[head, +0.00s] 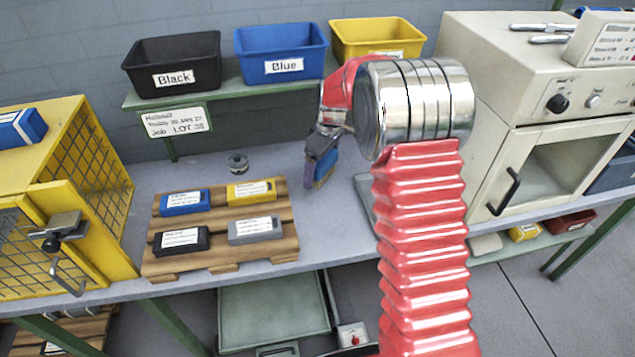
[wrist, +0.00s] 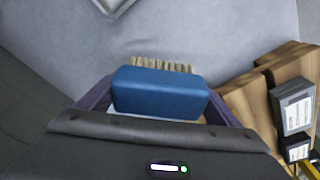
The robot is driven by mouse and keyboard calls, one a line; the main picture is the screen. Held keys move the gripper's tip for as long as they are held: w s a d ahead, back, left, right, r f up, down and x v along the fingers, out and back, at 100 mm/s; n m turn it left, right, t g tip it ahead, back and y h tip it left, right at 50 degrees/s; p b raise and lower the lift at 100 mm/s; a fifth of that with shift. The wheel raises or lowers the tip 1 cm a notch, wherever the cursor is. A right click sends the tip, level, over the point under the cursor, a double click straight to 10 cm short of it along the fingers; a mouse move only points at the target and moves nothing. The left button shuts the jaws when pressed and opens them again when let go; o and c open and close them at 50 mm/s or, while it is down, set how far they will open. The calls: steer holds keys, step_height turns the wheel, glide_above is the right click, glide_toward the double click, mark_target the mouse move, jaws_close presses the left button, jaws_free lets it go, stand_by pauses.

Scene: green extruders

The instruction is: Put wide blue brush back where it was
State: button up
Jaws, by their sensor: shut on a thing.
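The wide blue brush (wrist: 160,92) is held between the fingers of my gripper (wrist: 162,100) in the wrist view. Its blue back faces the camera, and its pale bristles show along the far edge. In the head view my gripper (head: 318,172) points down over the grey bench, right of the wooden pallet, with part of the blue brush (head: 328,163) showing in it. The brush appears to be above the bench top, but the exact gap is hard to tell.
The wooden pallet (head: 215,258) bears several labelled blocks. A small metal round part (head: 238,162) lies behind it. Black (head: 175,66), blue (head: 281,51) and yellow (head: 377,40) bins stand on the back shelf. A yellow mesh cabinet (head: 95,165) is left, a beige oven (head: 490,110) right.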

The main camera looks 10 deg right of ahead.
mark_target(325, 158)
steer(key=shift+f, duration=0.75)
steer(key=shift+f, duration=1.85)
steer(key=o, duration=0.9)
steer(key=shift+f, duration=0.1)
steer(key=r, duration=0.4)
steer(key=d+r, duration=0.1)
steer(key=r, duration=0.2)
steer(key=s+r, duration=0.1)
steer(key=r, duration=0.3)
steer(key=shift+s+d+r, duration=0.1)
steer(key=shift+d+r, duration=0.05)
steer(key=shift+r, duration=0.4)
